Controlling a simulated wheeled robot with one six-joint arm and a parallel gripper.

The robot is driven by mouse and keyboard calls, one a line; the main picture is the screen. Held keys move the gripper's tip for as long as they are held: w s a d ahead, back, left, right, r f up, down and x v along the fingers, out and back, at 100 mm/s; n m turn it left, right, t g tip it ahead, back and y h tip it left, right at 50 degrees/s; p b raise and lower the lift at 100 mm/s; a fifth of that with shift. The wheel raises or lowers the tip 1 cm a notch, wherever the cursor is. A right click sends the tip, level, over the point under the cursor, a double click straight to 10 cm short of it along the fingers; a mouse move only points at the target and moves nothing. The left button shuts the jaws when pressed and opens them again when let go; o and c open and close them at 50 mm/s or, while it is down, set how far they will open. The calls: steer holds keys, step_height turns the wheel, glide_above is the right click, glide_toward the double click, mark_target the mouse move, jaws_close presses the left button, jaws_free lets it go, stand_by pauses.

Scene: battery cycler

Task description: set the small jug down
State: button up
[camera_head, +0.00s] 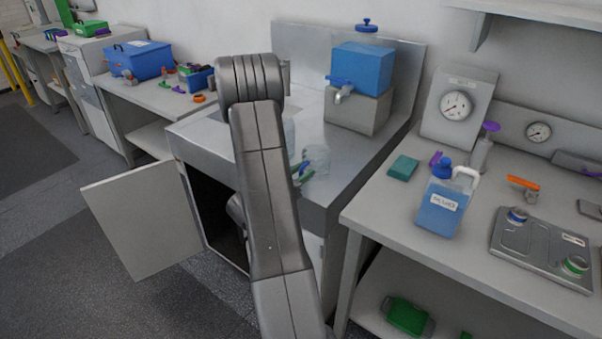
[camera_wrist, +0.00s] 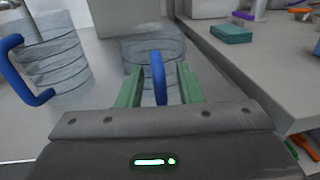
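A clear ribbed jug (camera_wrist: 140,48) with a blue upright handle (camera_wrist: 158,72) is straight ahead of my gripper (camera_wrist: 160,82) in the wrist view. The green fingers stand on either side of the handle, with a gap showing on both sides. The jug is upright and appears to stand on the steel counter; its base is partly hidden. In the head view this jug (camera_head: 318,155) is beside my gripper (camera_head: 306,172), which my arm partly hides. A second clear jug (camera_wrist: 62,62) with a blue handle stands to the left; it also shows partly behind my arm (camera_head: 289,134).
A blue water tank (camera_head: 362,68) with a tap stands on a grey block (camera_head: 357,112) at the counter's back. The cabinet door (camera_head: 140,222) below hangs open. The right bench holds a blue canister (camera_head: 440,208) and a teal box (camera_head: 403,168). Bare counter (camera_head: 352,155) lies right of the jugs.

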steer(key=shift+r, duration=0.15)
steer(key=b+v, duration=0.1)
steer(key=v, duration=1.1)
steer(key=shift+b, duration=0.3)
steer(key=shift+s, duration=0.1)
